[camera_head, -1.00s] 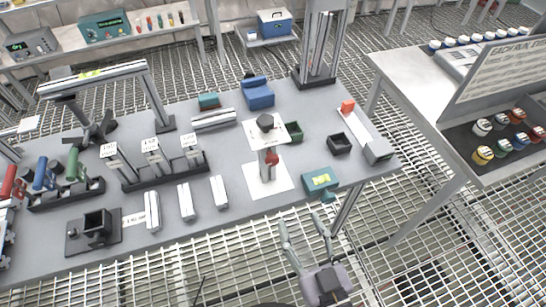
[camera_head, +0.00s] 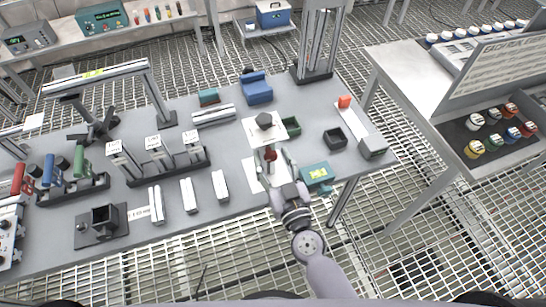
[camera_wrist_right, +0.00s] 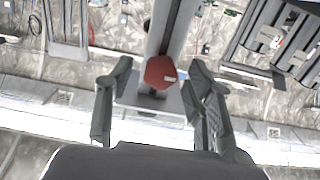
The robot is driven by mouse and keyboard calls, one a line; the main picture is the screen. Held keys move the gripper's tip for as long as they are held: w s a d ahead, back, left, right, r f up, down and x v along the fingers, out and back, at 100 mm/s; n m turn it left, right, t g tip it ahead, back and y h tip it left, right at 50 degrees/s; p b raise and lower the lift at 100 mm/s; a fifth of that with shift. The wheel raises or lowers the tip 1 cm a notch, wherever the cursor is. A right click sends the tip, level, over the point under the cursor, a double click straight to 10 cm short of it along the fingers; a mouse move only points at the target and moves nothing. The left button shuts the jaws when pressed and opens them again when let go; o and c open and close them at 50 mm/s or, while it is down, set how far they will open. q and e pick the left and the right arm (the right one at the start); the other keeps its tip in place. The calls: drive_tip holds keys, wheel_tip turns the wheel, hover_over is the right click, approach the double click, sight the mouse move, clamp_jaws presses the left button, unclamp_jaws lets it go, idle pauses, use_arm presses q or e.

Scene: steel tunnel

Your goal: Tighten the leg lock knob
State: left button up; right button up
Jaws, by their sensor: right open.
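The red knob (camera_head: 270,154) is on a short post on a white plate, below a dark round-topped piece (camera_head: 265,120), in the head view. In the right wrist view the red knob (camera_wrist_right: 160,73) is faceted and sits on a grey metal leg (camera_wrist_right: 172,30). My right gripper (camera_head: 271,154) is open, with its fingers on either side of the knob. In the right wrist view the open right gripper (camera_wrist_right: 160,75) has one finger left and one right of the knob, with gaps visible. My left gripper is not in view.
A teal box (camera_head: 317,173) stands close to the right of my right gripper. Metal bars (camera_head: 189,195) lie to the left on the grey table (camera_head: 235,215).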

clamp_jaws()
idle(0.7)
